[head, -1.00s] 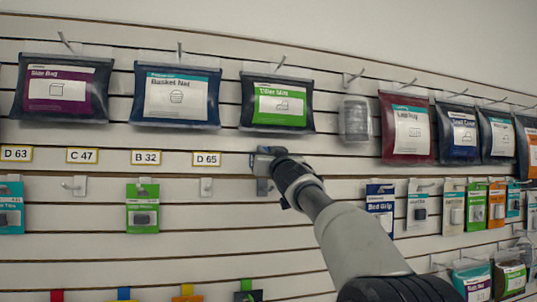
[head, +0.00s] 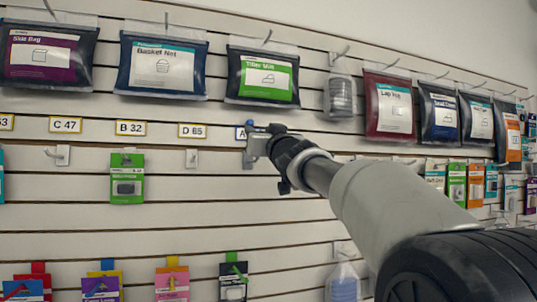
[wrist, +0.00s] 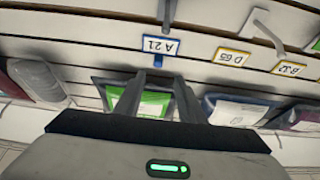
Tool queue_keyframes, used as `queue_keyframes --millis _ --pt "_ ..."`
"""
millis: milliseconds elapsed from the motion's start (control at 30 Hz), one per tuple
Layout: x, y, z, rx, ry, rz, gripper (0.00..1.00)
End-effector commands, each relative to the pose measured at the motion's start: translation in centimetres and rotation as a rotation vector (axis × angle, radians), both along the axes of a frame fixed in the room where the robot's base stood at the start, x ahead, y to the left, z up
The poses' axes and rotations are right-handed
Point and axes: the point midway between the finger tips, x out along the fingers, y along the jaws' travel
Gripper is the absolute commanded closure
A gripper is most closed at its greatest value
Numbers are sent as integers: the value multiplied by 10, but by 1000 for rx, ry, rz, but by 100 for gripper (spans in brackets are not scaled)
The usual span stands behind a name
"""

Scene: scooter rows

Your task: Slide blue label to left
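The blue-edged label reading A 21 (wrist: 160,45) sits on the wall rail and appears upside down in the wrist view. In the head view only its left end, with the letter A (head: 240,133), shows beside my gripper (head: 254,146). In the wrist view my gripper (wrist: 156,84) is open, with two dark fingers apart and nothing between them. The label lies just past the fingertips; I cannot tell whether they touch it. A yellow-edged label D 65 (head: 192,131) is left of it in the head view, with a bare gap between.
Labels B 32 (head: 131,128) and C 47 (head: 66,125) are farther left on the same rail. A hook (head: 192,158) sticks out below D 65. Bags, including a green-labelled one (head: 264,78), hang above. A green packet (head: 127,178) hangs lower left.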

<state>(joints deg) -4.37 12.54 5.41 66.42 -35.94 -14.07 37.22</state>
Motion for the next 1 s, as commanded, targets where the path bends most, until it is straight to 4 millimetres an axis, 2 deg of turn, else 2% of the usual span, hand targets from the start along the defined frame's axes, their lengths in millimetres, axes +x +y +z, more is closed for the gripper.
queue_keyframes --millis 33,100,333,500,1000 --pt "-13 -4 -8 0 -2 -1 64" --pt "-26 -9 -13 1 -1 -2 64" --pt "-57 -18 -24 0 -1 0 64" --pt "-65 -21 -28 1 0 0 64" --pt "-65 -21 -28 1 1 0 64"
